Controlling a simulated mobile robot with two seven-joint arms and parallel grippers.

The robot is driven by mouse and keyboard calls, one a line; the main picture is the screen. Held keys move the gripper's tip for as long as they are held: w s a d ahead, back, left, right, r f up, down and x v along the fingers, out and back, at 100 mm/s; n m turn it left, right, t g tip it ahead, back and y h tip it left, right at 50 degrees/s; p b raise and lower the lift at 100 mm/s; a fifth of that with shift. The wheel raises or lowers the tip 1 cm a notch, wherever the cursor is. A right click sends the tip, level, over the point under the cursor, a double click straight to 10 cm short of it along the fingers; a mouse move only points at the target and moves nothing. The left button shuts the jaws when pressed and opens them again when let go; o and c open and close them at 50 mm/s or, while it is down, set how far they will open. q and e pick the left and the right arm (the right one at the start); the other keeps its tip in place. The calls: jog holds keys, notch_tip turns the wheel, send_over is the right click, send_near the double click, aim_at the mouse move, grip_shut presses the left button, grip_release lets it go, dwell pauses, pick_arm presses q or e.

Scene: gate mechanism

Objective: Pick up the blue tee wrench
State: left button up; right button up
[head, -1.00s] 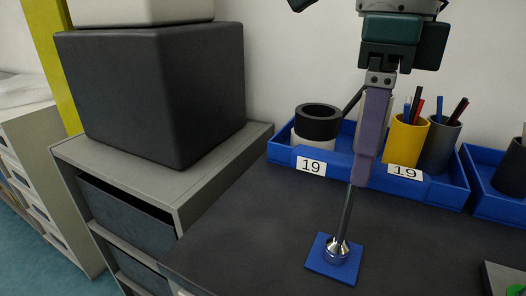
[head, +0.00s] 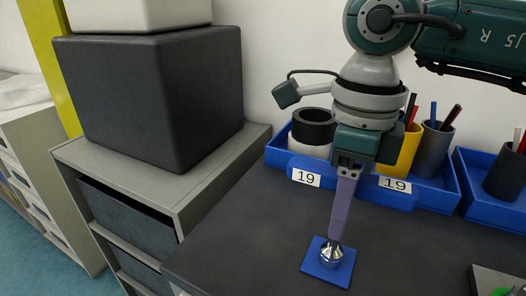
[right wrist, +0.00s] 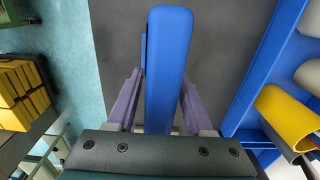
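In the head view a small blue square plate (head: 313,264) lies on the dark worktop with a silver round fitting (head: 331,256) on it. My right gripper (head: 334,238) points down, its purple fingertips right at the fitting. In the right wrist view a long rounded blue bar (right wrist: 168,60), which looks like the blue tee wrench's handle, lies between the purple fingers of my right gripper (right wrist: 162,82). The wrench's shaft is hidden now. My left gripper is not in view.
A blue bin (head: 430,199) labelled 19 stands close behind, holding a black ring (head: 313,126), a yellow cup (head: 408,152) and a grey cup (head: 436,150) with pens. A large black box (head: 150,95) stands left. The worktop (head: 240,220) left of the plate is clear.

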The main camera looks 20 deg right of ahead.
grip_shut()
dwell(1.1)
